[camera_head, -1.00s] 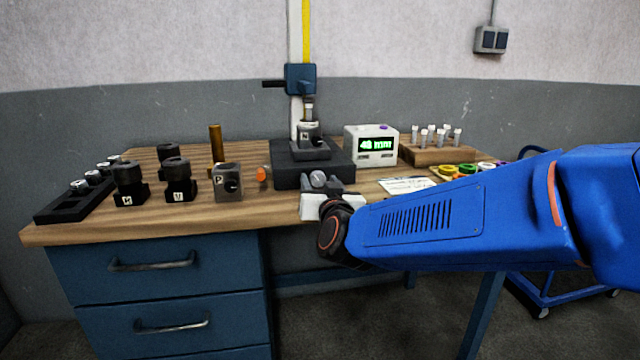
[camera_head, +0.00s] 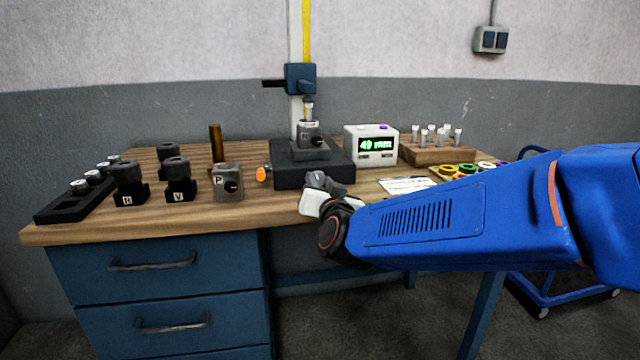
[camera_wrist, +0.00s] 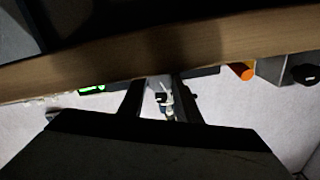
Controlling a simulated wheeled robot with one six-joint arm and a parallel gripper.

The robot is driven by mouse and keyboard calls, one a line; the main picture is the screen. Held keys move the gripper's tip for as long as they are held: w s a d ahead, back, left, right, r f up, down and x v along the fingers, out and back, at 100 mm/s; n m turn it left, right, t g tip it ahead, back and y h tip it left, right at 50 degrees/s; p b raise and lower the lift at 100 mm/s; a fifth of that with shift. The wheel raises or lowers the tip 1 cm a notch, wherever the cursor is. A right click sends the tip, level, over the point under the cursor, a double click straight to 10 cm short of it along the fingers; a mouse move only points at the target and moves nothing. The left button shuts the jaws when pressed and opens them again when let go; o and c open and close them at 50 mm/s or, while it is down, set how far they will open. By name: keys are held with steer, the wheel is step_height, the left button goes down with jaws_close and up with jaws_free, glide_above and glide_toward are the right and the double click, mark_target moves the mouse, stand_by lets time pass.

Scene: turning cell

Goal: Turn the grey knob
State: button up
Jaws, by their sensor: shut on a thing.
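My gripper (camera_head: 324,184) is at the front of the dark base block (camera_head: 288,177) of the stand on the bench. Its white and dark body is tilted. In the wrist view both fingers close from either side around a small light grey piece, which looks like the grey knob (camera_wrist: 158,82). In the head view the fingers mostly hide the knob. The white readout box (camera_head: 357,143) beside the stand shows green digits that look like 49 mm.
An orange lamp (camera_head: 262,174) and grey block P (camera_head: 228,184) stand left of the base. Black blocks H (camera_head: 130,190) and V (camera_head: 179,185) are further left. A white card (camera_head: 404,185) lies right, near coloured rings (camera_head: 463,170). My blue arm comes from the right.

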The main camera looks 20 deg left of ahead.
steer(key=shift+m, duration=1.9)
steer(key=o, duration=1.1)
steer(key=shift+c, duration=0.2)
steer(key=shift+f, duration=0.1)
